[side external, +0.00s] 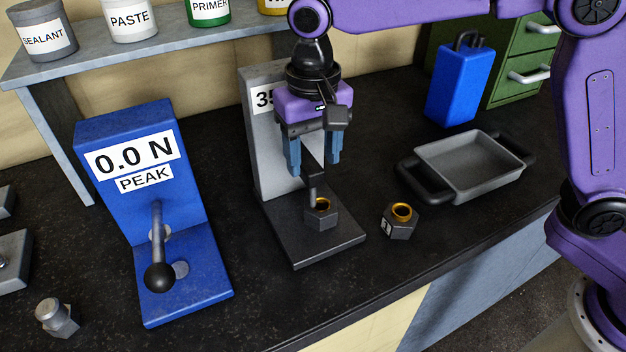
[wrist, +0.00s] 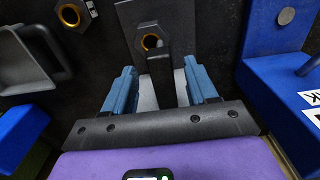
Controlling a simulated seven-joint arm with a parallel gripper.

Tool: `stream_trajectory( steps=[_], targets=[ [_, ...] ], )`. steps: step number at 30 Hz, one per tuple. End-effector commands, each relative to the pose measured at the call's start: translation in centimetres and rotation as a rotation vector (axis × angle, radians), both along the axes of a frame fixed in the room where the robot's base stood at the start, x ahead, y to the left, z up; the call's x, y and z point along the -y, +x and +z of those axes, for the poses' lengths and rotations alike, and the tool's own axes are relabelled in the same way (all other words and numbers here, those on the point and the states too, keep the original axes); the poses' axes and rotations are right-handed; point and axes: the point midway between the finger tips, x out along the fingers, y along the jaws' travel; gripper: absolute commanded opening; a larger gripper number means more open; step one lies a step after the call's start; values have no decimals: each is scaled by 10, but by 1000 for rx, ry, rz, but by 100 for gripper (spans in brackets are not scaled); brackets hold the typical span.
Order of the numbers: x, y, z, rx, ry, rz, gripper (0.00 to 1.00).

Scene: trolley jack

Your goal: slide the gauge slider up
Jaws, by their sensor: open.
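The grey gauge (side external: 262,155) stands upright on a dark base plate (side external: 290,235), its label partly hidden behind my gripper. Its dark slider (side external: 312,177) sticks out from the column, its tip down at a hex nut (side external: 326,217) with a brass-coloured bore on the base. I cannot tell whether the tip touches the nut. My gripper (side external: 313,160) points down with its blue fingers apart, one on each side of the slider. In the wrist view the slider (wrist: 161,78) lies between the open fingers (wrist: 162,88), with gaps visible.
A blue force gauge (side external: 140,225) with a black-knobbed lever stands to the left. A second nut (side external: 398,224) and a grey tray (side external: 463,193) lie to the right. A blue canister (side external: 460,85) stands behind the tray. A shelf (side external: 150,50) with pots is at the back left.

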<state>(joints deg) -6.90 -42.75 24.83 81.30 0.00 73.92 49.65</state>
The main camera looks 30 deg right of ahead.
Motion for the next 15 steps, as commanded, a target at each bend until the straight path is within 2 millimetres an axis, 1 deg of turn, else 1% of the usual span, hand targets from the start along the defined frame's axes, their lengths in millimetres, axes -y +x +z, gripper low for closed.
stream_trajectory(
  steps=[1,6,10,15],
  targets=[
    [1,0,-10,-3,-4,-1,57],
    [1,0,-38,-2,-2,-1,57],
    [0,0,-52,-1,-2,-1,57],
    [0,0,-61,0,0,-1,57]
  ],
)
